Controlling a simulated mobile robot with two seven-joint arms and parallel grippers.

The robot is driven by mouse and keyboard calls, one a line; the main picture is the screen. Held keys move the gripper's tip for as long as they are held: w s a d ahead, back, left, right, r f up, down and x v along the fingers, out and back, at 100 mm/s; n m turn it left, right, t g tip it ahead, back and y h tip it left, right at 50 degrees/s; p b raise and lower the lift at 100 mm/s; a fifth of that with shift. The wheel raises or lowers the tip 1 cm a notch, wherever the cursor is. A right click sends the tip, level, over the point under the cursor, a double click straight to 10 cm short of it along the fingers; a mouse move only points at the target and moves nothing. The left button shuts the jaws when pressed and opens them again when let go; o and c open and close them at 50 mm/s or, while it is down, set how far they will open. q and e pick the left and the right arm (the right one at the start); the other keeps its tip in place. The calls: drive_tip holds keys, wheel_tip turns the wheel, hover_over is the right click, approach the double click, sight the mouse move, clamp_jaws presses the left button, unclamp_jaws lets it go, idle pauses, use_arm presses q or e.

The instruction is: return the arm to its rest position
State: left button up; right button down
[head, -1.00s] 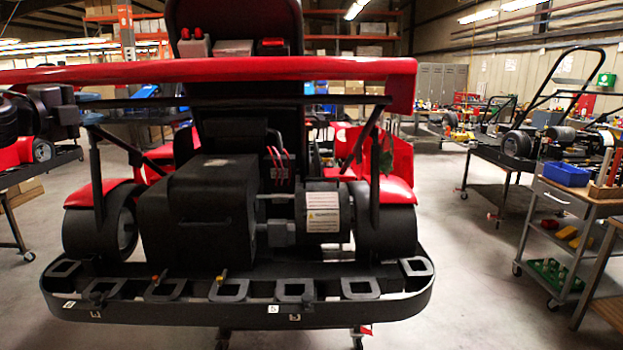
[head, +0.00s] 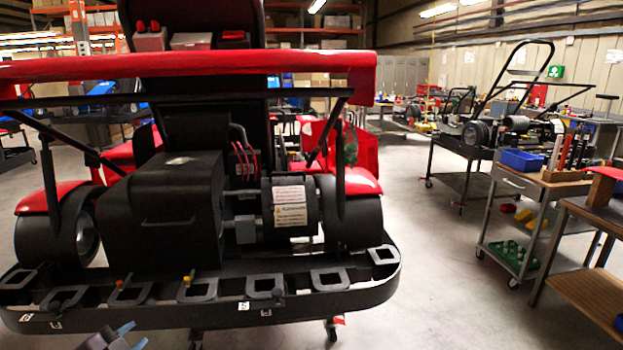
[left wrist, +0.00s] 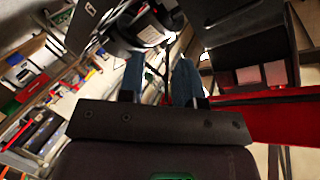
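My left gripper (head: 118,337) shows at the bottom edge of the head view, low in front of the kart's rear bumper tray (head: 330,310). Only its blue-grey fingertips and a little of its dark body show there. In the left wrist view its two blue fingers (left wrist: 158,82) stand apart, with no held object visible between them. My right gripper is in neither view.
The kart (head: 160,215), with a red bar (head: 200,67) across it, fills the left and middle close ahead. A cart with a blue bin (head: 522,160) and a wooden-shelved table (head: 600,300) stand at right. Grey floor (head: 430,260) lies open between.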

use_arm(q)
drive_tip(key=s+d+f+n+g+y, duration=0.1)
drive_tip(key=s+d+f+n, duration=0.4)
drive_tip(key=s+f, duration=0.3)
drive_tip(key=s+d+f+n+g, duration=0.2)
drive_tip(key=s+d+f+n, duration=0.2)
drive_tip(key=s+d+f, duration=0.4)
drive_tip(key=s+f, duration=0.1)
drive_tip(key=s, duration=0.3)
drive_tip(key=shift+n+y, duration=0.4)
drive_tip(key=shift+d, duration=0.15)
drive_tip(key=shift+d, duration=0.1)
